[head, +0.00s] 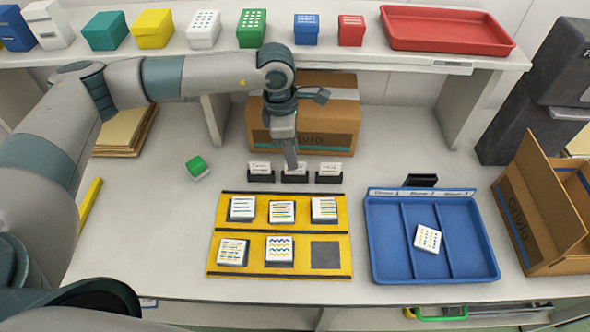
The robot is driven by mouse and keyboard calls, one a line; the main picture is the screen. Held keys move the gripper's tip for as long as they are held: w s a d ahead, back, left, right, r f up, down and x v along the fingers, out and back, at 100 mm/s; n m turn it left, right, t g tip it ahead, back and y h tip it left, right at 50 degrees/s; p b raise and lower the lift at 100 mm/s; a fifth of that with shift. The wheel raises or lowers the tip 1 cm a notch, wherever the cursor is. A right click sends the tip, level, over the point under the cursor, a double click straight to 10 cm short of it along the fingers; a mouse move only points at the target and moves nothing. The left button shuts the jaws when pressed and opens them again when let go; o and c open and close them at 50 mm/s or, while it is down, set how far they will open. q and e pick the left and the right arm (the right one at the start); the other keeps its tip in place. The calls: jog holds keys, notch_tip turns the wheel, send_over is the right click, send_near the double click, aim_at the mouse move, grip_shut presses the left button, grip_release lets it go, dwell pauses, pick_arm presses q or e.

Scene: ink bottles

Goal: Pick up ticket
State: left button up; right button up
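Three small white tickets stand upright in black holders in a row near the back of the table: the left ticket (260,167), the middle ticket (300,166) and the right ticket (330,168). My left gripper (291,164) points down at the middle ticket and partly covers it. Its fingers are seen nearly edge-on, so I cannot tell whether they are open, shut or touching the ticket. My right gripper is not in view.
A yellow mat (215,258) bears several patterned white boxes and one bare grey square. A blue three-part tray (385,268) holds a dotted white box (427,238). A green-and-white block (196,167) lies left. A cardboard box (335,125) stands behind the tickets, below a shelf.

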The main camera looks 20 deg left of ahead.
pick_arm(q)
jog(key=f+p, duration=0.3)
jog(key=f, duration=0.1)
jog(key=shift+w+d, duration=0.3)
jog(key=shift+f, duration=0.4)
grip_shut()
